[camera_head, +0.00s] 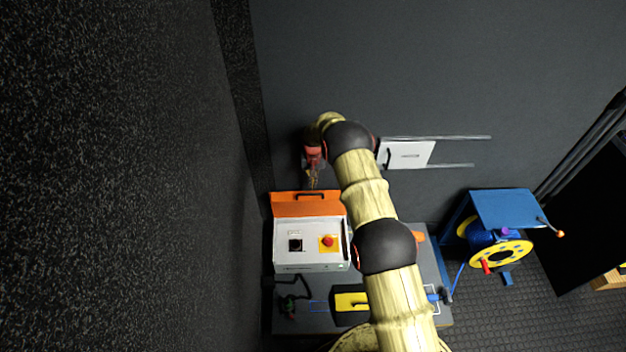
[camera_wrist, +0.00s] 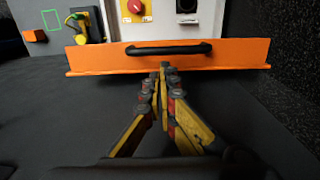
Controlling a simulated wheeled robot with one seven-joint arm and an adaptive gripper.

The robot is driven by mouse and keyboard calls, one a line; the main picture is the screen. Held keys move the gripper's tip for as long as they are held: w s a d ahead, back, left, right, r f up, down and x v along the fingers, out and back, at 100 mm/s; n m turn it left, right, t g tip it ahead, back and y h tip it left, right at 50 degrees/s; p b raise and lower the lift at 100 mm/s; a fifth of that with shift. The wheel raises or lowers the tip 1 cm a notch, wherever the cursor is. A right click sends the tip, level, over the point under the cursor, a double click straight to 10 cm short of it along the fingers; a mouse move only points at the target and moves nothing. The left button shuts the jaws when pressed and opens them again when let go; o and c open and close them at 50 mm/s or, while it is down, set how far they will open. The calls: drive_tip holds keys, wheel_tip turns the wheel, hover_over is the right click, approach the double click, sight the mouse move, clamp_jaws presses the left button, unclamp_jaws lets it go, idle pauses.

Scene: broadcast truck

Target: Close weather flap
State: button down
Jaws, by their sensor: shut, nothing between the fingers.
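An orange flap (camera_head: 290,206) with a black bar handle (camera_head: 310,196) stands open along the back edge of a white control box (camera_head: 312,259). In the wrist view the flap (camera_wrist: 100,58) spans most of the picture, with its handle (camera_wrist: 168,48) along the middle. My gripper (camera_head: 311,184) is behind the flap, close to the wall. In the wrist view my gripper (camera_wrist: 163,70) is shut and empty, its fingertips just below the handle at the flap's lower edge. I cannot tell whether they touch the flap.
The box's face has a red knob on a yellow plate (camera_head: 329,243) and a black switch (camera_head: 296,245). A grey bench (camera_head: 435,305) carries a yellow item (camera_head: 351,301). A white panel (camera_head: 407,155) is on the wall between rails. A blue-hooded cable reel (camera_head: 500,256) stands at right.

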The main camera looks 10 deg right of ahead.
drive_tip(key=shift+f, duration=0.25)
